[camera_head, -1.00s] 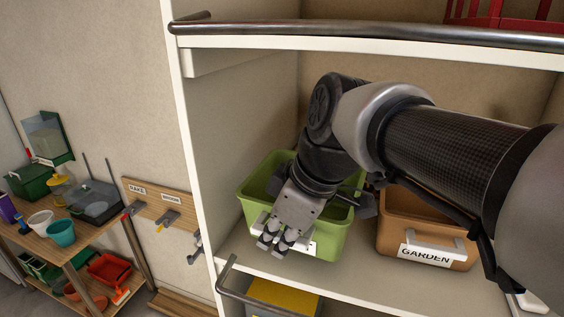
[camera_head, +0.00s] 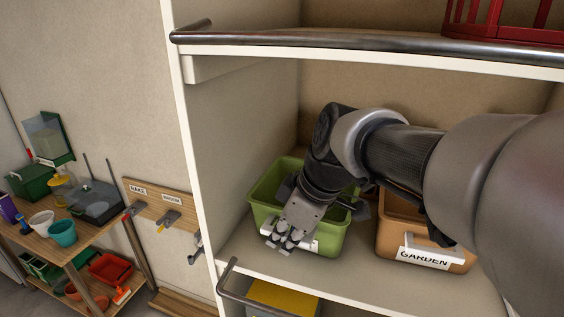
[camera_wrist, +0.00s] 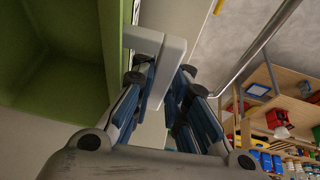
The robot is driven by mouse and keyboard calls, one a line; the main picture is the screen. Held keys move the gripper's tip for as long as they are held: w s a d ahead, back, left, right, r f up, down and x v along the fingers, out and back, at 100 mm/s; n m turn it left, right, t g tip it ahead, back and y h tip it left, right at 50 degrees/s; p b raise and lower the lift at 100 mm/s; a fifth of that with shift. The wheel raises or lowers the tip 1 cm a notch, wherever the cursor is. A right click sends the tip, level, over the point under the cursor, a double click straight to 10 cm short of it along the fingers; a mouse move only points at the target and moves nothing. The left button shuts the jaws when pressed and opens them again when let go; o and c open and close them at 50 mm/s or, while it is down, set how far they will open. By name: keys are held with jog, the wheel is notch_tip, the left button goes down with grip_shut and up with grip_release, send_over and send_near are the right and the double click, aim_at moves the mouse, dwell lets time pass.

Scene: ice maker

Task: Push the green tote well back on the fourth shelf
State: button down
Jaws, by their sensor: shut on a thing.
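The green tote (camera_head: 329,238) stands upright on the shelf, at the left of the bay in the head view. Its inside shows at the left of the wrist view (camera_wrist: 55,75). My gripper (camera_head: 281,243) is at the tote's front, with my arm reaching across above it. In the wrist view my gripper's fingers (camera_wrist: 165,88) are shut on the tote's pale front handle (camera_wrist: 160,55). My gripper and forearm hide part of the tote's front and right side. The tote's label is mostly hidden.
A brown tote marked GARDEN (camera_head: 423,257) stands to the right on the same shelf (camera_head: 353,276). The white side wall (camera_head: 238,145) is close on the left. A metal rail (camera_head: 330,38) edges the shelf above. A yellow-topped thing (camera_head: 283,295) is below.

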jog(key=shift+f, duration=0.3)
jog(key=c, duration=1.6)
grip_release()
jog(key=shift+o, duration=0.2)
jog(key=shift+r, duration=0.1)
